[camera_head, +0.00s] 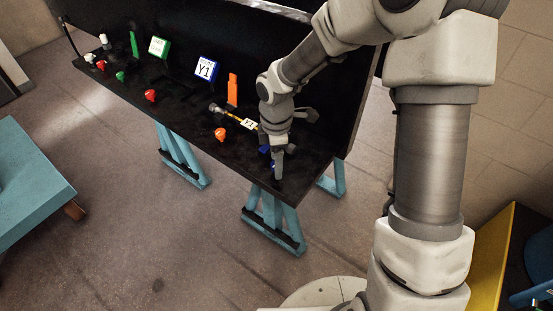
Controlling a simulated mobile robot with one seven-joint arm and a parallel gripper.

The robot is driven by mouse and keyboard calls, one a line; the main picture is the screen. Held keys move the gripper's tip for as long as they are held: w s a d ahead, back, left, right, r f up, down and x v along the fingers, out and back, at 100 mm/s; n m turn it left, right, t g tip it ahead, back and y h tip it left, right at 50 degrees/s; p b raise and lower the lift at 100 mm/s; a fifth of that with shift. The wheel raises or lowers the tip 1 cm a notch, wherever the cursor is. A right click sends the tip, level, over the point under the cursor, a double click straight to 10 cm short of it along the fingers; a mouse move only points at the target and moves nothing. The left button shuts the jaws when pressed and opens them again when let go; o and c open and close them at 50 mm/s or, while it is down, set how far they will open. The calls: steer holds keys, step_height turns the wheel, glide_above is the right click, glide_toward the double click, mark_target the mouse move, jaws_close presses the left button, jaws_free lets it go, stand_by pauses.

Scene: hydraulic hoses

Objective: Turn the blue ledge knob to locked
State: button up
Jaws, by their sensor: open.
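The blue ledge knob (264,149) shows as a small blue patch near the right end of the black ledge (228,152). It is mostly hidden behind my gripper (278,172), so its turn position cannot be read. My gripper points down at the ledge, open, with its fingers at or just beside the knob. I cannot tell whether the fingers touch the knob or are around it.
An orange knob (220,134), a red knob (150,95) and a green knob (120,76) stand along the ledge to the left. A hose with a Y1 tag (249,124) lies close behind my gripper. A blue Y1 sign (207,69) and an orange upright (233,89) stand further back.

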jaws_close()
steer(key=shift+m, duration=0.4)
steer(key=m+b, duration=0.2)
steer(key=m, duration=0.2)
steer(key=m+b, duration=0.2)
steer(key=m, duration=0.2)
steer(key=shift+m, duration=0.3)
steer(key=m+b, duration=0.2)
steer(key=m, duration=0.2)
steer(key=m+b, duration=0.1)
steer(key=m, duration=0.3)
steer(key=shift+m, duration=0.4)
